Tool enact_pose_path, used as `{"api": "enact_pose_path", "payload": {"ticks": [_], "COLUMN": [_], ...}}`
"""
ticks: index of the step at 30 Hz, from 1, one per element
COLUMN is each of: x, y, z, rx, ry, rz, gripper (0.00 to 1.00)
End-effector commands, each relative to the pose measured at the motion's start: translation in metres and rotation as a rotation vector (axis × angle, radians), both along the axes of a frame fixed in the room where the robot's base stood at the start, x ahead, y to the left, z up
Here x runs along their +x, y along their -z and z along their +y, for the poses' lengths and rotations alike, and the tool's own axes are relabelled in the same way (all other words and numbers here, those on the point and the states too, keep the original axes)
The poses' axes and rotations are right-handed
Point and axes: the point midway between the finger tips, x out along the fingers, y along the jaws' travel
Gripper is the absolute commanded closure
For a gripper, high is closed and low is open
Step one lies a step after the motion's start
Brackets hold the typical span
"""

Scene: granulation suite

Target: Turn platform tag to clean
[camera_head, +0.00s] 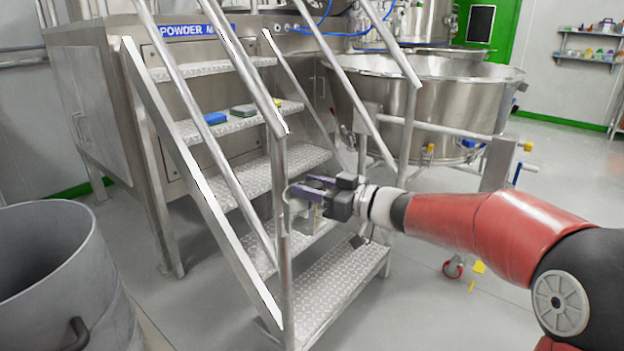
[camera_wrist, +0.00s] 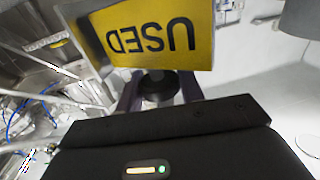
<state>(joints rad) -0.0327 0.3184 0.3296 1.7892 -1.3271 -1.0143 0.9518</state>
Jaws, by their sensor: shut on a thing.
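A yellow platform tag (camera_wrist: 150,30) with black "USED" lettering, upside down in the picture, fills the top middle of the wrist view. My gripper (camera_wrist: 158,88) is shut on the tag, with its purple fingers either side of a dark round part just below the yellow face. In the head view my gripper (camera_head: 308,190) is at the front handrail post of the stepped metal platform (camera_head: 340,275), above the lower treads. The tag's yellow face cannot be made out in the head view.
Sloping handrails stand close around my gripper. A large steel bowl (camera_head: 440,105) on a stand is behind right. A grey drum (camera_head: 50,265) stands front left. Floor at lower right is mostly clear.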

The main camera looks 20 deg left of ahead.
Motion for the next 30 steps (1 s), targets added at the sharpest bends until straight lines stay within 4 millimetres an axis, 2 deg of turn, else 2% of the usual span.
{"api": "enact_pose_path", "payload": {"ticks": [18,30], "x": [0.0000,-0.0011], "y": [0.0010,-0.0003], "z": [0.0006,0.0002], "rx": [0.001,0.001], "ry": [-0.549,-0.729], "rz": [-0.002,-0.002], "gripper": [0.85,0.85]}}
